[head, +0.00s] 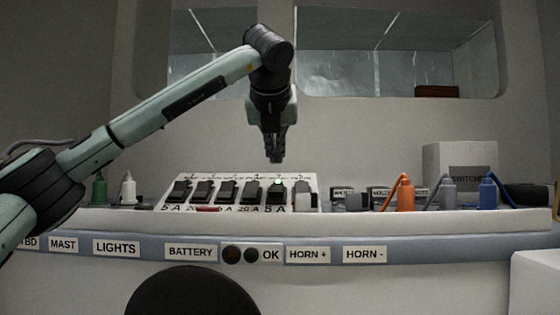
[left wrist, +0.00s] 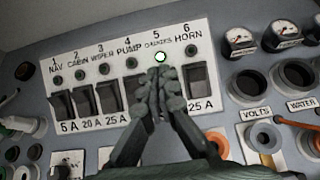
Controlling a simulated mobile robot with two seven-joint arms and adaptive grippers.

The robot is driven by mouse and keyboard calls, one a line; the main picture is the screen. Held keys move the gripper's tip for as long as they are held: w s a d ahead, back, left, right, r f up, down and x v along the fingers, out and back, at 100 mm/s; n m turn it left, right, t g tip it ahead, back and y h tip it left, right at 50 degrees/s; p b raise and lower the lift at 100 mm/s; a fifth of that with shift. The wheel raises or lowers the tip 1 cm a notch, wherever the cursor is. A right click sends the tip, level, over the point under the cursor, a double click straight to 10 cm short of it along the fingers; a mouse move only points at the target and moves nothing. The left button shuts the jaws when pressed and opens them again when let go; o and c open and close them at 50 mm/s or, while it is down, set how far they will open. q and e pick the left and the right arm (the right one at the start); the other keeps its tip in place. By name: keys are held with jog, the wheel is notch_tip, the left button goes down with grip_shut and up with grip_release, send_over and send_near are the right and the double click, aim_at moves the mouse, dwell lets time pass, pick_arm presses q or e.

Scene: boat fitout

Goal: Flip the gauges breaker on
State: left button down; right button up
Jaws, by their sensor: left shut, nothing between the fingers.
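The breaker panel (head: 312,187) is a white plate with a row of black rocker switches, and it also shows in the left wrist view (left wrist: 92,45). The gauges breaker (head: 277,196) is number 5, between PUMP and HORN. Its indicator lamp (left wrist: 160,57) glows green, while the other lamps are dark. My left gripper (head: 275,158) is shut and empty, pointing down above the panel in the head view. In the left wrist view its closed fingertips (left wrist: 157,78) lie over the gauges breaker and hide it, so its rocker position and any contact cannot be told. My right gripper is not in view.
The pump breaker (left wrist: 136,90) and horn breaker (left wrist: 197,83) flank the fingers closely. Round gauges (left wrist: 238,38) and coloured sockets (left wrist: 263,138) are to the right.

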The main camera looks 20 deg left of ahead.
pick_arm(q)
jog(key=s+r, duration=0.4)
jog(key=r, duration=0.4)
jog(key=shift+s+d, duration=0.25)
jog(key=shift+d, duration=0.2)
jog(key=shift+f, duration=0.1)
